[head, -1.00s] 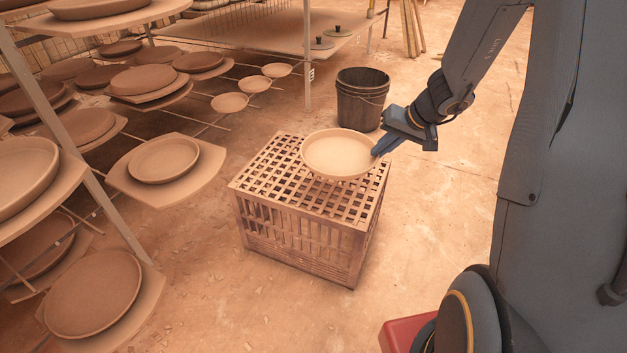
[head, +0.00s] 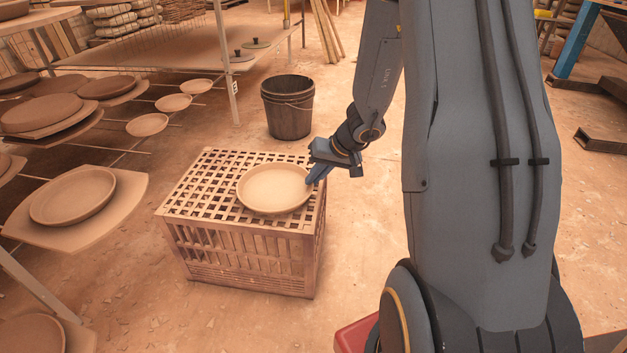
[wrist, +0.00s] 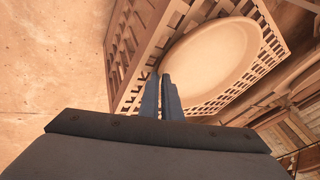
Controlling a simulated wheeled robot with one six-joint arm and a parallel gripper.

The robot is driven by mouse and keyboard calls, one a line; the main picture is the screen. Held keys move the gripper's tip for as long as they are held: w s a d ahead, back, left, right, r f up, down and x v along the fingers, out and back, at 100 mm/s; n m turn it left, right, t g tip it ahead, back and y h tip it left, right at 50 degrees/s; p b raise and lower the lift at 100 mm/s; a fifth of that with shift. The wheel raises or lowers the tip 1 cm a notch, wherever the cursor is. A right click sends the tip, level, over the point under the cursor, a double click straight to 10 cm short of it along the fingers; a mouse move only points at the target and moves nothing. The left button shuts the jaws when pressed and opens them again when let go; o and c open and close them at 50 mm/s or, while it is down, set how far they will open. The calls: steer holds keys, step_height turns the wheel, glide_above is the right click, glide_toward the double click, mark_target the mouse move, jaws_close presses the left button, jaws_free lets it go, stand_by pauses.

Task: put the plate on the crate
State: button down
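The plate (head: 275,187) is a round, shallow, pale clay dish. It is over the right part of the slatted wooden crate's top (head: 215,180), roughly level. I cannot tell whether its underside touches the slats. My gripper (head: 313,179) is at the plate's right edge. In the wrist view, the two fingers of my gripper (wrist: 161,80) are close together with the rim of the plate (wrist: 205,62) at their tips, shut on it. The crate's grid (wrist: 128,45) shows around the plate there.
A dark bucket (head: 287,108) stands on the floor behind the crate. A rack at left holds several clay plates; one plate (head: 72,196) on a board is close to the crate's left side.

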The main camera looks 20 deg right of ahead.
steer(key=shift+f, duration=0.1)
stand_by(0.3)
steer(key=c, duration=2)
jaws_free()
